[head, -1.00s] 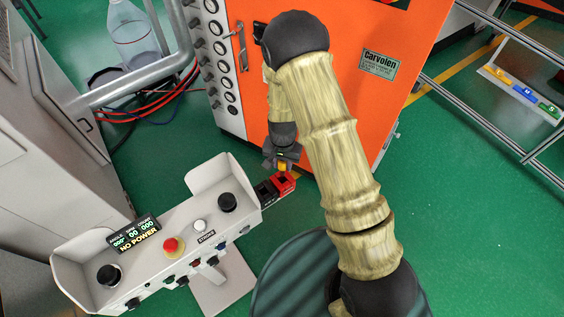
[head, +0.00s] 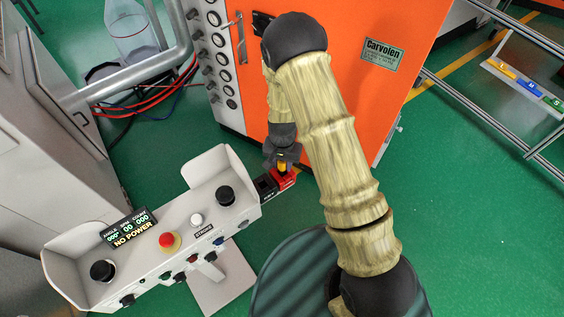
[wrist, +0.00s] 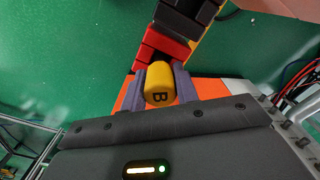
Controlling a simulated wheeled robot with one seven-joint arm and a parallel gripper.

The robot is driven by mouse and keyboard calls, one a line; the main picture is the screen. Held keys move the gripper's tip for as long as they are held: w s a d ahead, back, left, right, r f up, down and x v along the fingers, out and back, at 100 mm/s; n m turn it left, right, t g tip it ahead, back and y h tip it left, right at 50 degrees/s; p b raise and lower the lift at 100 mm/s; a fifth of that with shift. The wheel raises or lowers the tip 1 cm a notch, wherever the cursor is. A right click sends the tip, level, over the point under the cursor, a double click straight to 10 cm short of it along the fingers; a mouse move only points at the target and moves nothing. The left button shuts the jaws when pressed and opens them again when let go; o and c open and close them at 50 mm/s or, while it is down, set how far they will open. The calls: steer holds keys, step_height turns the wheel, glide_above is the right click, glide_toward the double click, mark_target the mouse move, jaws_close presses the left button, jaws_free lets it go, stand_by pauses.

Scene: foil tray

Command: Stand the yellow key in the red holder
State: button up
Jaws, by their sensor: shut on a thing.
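The yellow key (wrist: 159,80) is between the two fingers of my gripper (wrist: 159,88), its lettered end "B" facing the wrist camera. My gripper (head: 282,162) is shut on it, and the key (head: 282,167) points down at the red holder. In the wrist view the red holder (wrist: 165,47) lies just beyond the key. The key's lower end is hidden, so I cannot tell whether it is inside the holder.
The black holder (head: 266,187) sits left of the red one. The control panel (head: 225,232) has knobs and a red stop button (head: 167,240). An orange machine (head: 340,60) stands close behind my gripper. Green floor is open to the right.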

steer(key=shift+f+b, duration=0.35)
steer(key=shift+f, duration=0.3)
steer(key=o, duration=1.1)
steer(key=shift+c, duration=0.2)
step_height(320, 180, up, 17)
steer(key=b, duration=0.2)
steer(key=shift+r, duration=0.2)
